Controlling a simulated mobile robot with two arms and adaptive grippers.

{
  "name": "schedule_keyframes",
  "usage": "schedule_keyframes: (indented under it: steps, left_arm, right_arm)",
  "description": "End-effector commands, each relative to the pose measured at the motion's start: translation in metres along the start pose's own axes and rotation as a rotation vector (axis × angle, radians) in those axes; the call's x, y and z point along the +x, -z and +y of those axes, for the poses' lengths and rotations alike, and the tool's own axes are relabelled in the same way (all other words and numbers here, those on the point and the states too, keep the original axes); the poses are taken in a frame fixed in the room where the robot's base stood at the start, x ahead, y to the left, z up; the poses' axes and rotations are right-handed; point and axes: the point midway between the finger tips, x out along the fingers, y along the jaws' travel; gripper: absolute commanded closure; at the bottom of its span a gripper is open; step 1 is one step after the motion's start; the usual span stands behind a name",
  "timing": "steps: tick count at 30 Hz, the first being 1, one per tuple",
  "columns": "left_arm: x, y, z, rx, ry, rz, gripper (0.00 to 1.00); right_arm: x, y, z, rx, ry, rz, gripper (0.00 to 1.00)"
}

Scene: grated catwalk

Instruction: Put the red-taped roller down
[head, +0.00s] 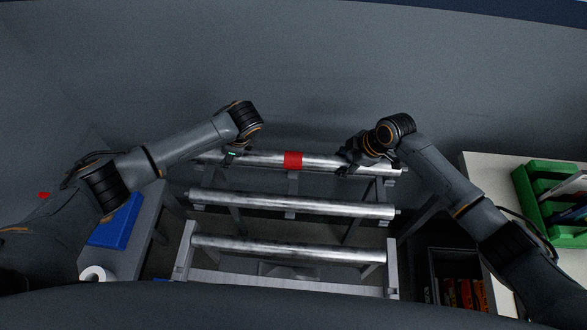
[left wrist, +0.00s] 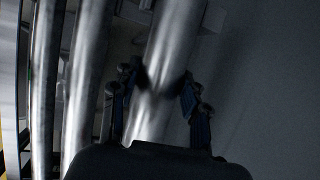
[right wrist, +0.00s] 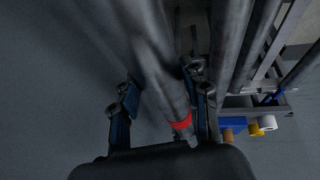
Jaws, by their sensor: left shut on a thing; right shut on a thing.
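The red-taped roller (head: 268,160) is a long shiny metal cylinder with a red band around its middle. It lies level across the far end of the rack in the head view. My left gripper (head: 230,156) is shut on it left of the tape, and my right gripper (head: 349,160) is shut on it right of the tape. In the left wrist view the bare roller (left wrist: 172,45) passes between the fingers. In the right wrist view the red tape (right wrist: 182,122) shows by the fingers. I cannot tell whether the roller's ends touch their supports.
Two plain rollers, a middle one (head: 290,205) and a near one (head: 290,250), lie parallel in front. A blue box (head: 117,220) and a white roll (head: 92,273) stand at left. A green rack (head: 530,195) sits on the right table, with a dark bin (head: 437,262) below.

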Motion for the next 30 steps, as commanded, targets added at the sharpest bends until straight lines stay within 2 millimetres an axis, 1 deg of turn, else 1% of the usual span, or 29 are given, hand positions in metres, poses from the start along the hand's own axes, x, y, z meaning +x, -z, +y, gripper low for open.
schedule_keyframes:
  steps: [1, 5, 6, 9, 17, 20, 23, 26, 30]
  left_arm:
    - [0.005, 0.001, 0.000, -0.002, 0.001, -0.003, 1.00]
    - [0.012, 0.004, 0.002, -0.002, 0.001, -0.003, 1.00]
    - [0.011, 0.003, 0.002, -0.001, -0.001, -0.003, 0.51]
    - [0.010, 0.003, 0.002, -0.001, -0.001, -0.002, 0.32]
    - [0.010, 0.004, 0.002, 0.000, 0.000, -0.001, 0.32]
    - [0.007, 0.004, 0.002, 0.000, 0.001, 0.000, 0.32]
    - [-0.004, 0.004, 0.001, 0.000, 0.002, 0.002, 0.32]
    - [-0.022, 0.004, 0.001, -0.001, 0.004, 0.002, 0.32]
    - [-0.053, 0.004, 0.001, 0.001, 0.003, 0.002, 0.32]
  right_arm:
    - [0.004, -0.002, 0.001, 0.000, -0.004, 0.001, 1.00]
    - [0.011, -0.005, -0.001, 0.000, -0.004, 0.001, 1.00]
    - [0.010, -0.005, -0.002, 0.000, -0.001, -0.002, 0.50]
    - [0.009, -0.005, -0.002, 0.000, -0.001, -0.002, 0.32]
    - [0.009, -0.004, -0.002, 0.000, 0.000, 0.000, 0.32]
    - [0.009, -0.004, -0.002, 0.000, 0.000, 0.000, 0.32]
    - [0.009, -0.004, -0.002, 0.000, 0.000, 0.000, 0.32]
    - [0.009, -0.004, -0.002, 0.000, 0.000, 0.000, 0.32]
    - [0.010, -0.004, -0.002, 0.000, 0.000, 0.000, 0.32]
